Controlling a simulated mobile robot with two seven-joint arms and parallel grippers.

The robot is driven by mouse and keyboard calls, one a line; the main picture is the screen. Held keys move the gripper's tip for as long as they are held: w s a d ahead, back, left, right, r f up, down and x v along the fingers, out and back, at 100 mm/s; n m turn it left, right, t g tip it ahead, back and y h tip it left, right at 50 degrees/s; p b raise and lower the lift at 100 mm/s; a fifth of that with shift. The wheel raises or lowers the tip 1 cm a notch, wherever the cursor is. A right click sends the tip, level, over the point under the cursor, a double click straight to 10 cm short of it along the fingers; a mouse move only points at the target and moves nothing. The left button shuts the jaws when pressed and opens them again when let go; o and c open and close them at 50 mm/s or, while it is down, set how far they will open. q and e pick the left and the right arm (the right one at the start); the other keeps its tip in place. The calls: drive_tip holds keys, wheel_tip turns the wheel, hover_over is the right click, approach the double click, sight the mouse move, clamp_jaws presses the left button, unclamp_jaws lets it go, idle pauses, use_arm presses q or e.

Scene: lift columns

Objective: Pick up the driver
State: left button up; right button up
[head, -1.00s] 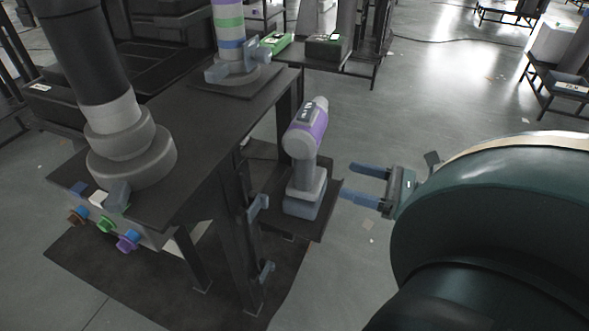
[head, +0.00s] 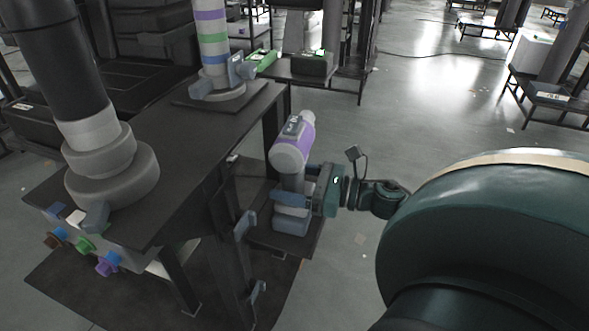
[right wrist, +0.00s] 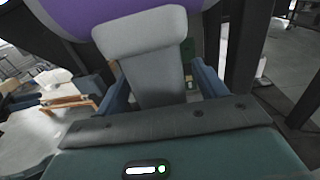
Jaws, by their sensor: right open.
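The driver (head: 291,153), grey with a purple band, stands upright on a small dark side shelf (head: 290,246) of the table. My right gripper (head: 291,203) is open, with its blue fingers on either side of the driver's grey handle. In the right wrist view the handle (right wrist: 157,75) stands between the two fingers of the gripper (right wrist: 160,92), with the purple body above. Whether the fingers touch the handle cannot be told. My left gripper is not in view.
A dark table (head: 190,150) stands left of the driver, bearing a grey column (head: 112,170) and a striped column (head: 212,40). Coloured knobs (head: 84,245) line its front. Open floor (head: 430,95) lies to the right.

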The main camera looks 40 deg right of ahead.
drive_tip(key=shift+w+a, duration=0.35)
drive_tip(key=shift+w, duration=0.2)
drive_tip(key=shift+c, duration=0.4)
drive_tip(key=c, duration=1.4)
drive_tip(key=shift+r, duration=0.15)
